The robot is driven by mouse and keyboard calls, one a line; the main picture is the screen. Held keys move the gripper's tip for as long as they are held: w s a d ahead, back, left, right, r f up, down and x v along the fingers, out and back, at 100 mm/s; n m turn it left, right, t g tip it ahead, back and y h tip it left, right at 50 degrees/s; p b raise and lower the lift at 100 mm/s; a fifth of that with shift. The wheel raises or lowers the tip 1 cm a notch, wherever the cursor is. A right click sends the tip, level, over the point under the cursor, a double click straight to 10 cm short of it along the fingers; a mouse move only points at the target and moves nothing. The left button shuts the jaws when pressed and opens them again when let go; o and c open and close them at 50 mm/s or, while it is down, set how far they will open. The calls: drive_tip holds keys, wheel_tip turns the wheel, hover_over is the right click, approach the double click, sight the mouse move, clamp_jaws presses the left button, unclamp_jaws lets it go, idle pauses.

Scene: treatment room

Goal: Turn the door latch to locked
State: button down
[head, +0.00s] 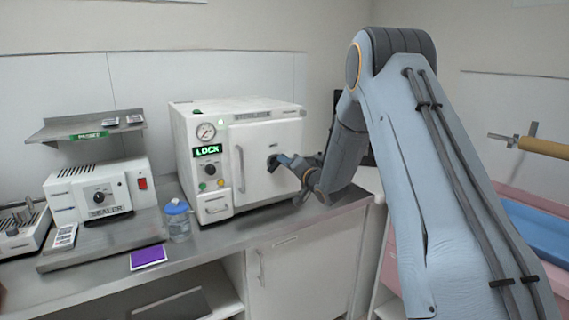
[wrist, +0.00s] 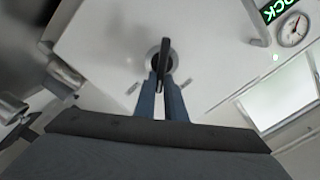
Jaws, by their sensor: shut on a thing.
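The white steriliser (head: 245,155) stands on the counter with its door (head: 262,145) closed against the body. Its green display (head: 208,150) reads LOCK. The dark door latch (wrist: 151,68) sits on a round hub on the door face in the wrist view; its bar runs nearly along the line of my fingers. In the head view the latch (head: 272,162) is partly hidden by my gripper (head: 288,162). In the wrist view my gripper (wrist: 162,98) has its two blue fingers on either side of the latch's near end, shut on it.
A sealer (head: 100,190), a blue-capped bottle (head: 177,220) and a purple card (head: 149,257) are on the counter (head: 215,250) to the left. The vertical door handle (head: 240,168) is left of the latch. A pink and blue trolley (head: 535,225) stands at right.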

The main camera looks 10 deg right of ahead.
drive_tip(key=shift+d+f+m, duration=0.1)
drive_tip(key=shift+f+m, duration=0.1)
drive_tip(key=shift+m, duration=1.05)
drive_tip(key=shift+d+f+m, duration=0.1)
drive_tip(key=shift+f+m, duration=0.15)
drive_tip(key=shift+m, duration=0.95)
drive_tip(key=shift+d+f+m, duration=0.1)
drive_tip(key=shift+f+m, duration=0.1)
drive_tip(key=shift+m, duration=1.05)
drive_tip(key=c, duration=1.8)
unclamp_jaws()
drive_tip(key=shift+b+v, duration=0.95)
drive_tip(key=shift+v, duration=2.9)
